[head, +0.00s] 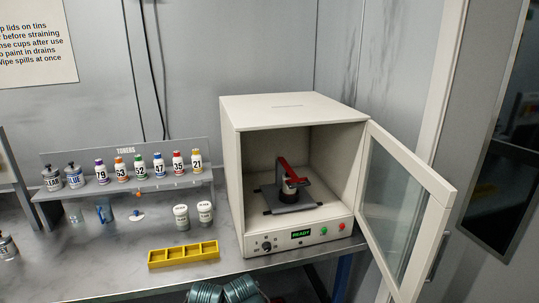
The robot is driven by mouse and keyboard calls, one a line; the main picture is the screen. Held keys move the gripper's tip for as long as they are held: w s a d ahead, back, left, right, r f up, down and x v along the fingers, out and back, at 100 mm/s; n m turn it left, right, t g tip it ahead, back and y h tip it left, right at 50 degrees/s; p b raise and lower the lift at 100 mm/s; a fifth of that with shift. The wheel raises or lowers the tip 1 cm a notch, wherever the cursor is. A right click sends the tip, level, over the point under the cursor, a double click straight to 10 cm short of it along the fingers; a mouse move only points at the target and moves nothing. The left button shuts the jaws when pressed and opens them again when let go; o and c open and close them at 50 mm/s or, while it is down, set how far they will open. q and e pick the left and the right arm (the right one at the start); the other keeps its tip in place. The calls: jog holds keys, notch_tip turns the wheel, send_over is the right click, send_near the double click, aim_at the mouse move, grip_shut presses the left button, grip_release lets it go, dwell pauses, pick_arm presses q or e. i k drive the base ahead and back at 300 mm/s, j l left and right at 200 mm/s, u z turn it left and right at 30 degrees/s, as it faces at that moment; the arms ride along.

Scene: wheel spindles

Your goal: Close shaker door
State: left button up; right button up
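The shaker (290,110) is a cream box standing on the right part of the bench. Its door (407,210), a cream frame with a glass pane, stands wide open, hinged on the right front edge and swung out to the front right. A dark handle (437,256) shows at the door's outer edge. Inside the chamber a red and black clamp (291,173) sits on a dark plate (288,203); it seems to hold a small can, mostly hidden. Neither of my grippers can be made out in the head view.
A yellow divided tray (183,254) lies left of the shaker near the bench's front edge. Two white-lidded jars (182,218) (205,212) stand behind it. A toner rack (125,187) holds several numbered bottles. Dark green ribbed shapes (240,290) show at the bottom edge. The door overhangs beyond the bench.

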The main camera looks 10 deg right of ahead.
aim_at(443, 194)
jog(key=k+z, duration=0.15)
jog(key=z, duration=1)
